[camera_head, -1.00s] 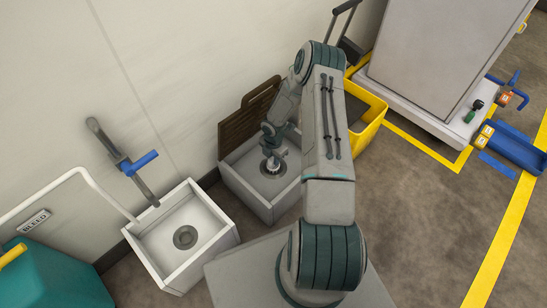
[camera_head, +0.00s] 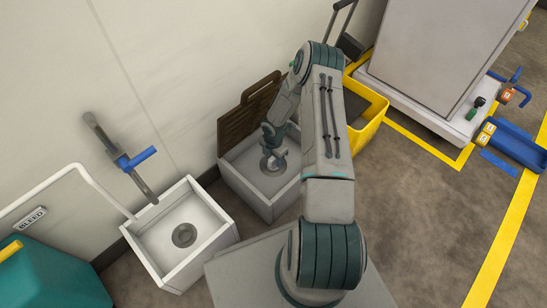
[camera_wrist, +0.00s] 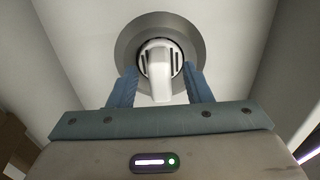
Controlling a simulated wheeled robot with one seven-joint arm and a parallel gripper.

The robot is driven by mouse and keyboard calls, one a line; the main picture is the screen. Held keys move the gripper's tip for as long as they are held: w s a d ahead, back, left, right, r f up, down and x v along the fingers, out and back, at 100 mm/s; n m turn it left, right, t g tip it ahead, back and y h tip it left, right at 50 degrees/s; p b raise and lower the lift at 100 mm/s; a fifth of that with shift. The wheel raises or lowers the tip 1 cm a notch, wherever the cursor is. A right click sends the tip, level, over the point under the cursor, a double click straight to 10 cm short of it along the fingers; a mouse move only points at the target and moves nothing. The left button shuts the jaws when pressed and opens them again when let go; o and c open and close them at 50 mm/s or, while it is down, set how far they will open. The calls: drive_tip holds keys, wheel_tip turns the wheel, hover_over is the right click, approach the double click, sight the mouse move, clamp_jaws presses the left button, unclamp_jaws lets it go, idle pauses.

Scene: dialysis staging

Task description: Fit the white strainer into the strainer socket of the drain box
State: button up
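The white strainer (camera_wrist: 160,80), a round slotted piece with an upright grip, shows in the wrist view. It lies within the grey ring of the strainer socket (camera_wrist: 127,45) and looks centred there. I cannot tell whether it is fully seated. My gripper (camera_wrist: 161,74) has its blue fingers on either side of the strainer's grip, with visible gaps, so it is open. In the head view my gripper (camera_head: 271,154) reaches down into the grey drain box (camera_head: 236,181). It partly hides the socket and strainer there.
A brown slatted cover (camera_head: 246,112) leans at the back of the drain box. A white box (camera_head: 162,232) with its own drain stands to the left, below a blue-handled lever (camera_head: 138,159). A yellow bin (camera_head: 370,130) stands close on the right.

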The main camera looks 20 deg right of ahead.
wheel_tip(320, 180, up, 12)
drive_tip(key=p, duration=0.4)
drive_tip(key=shift+p, duration=0.35)
idle(0.3)
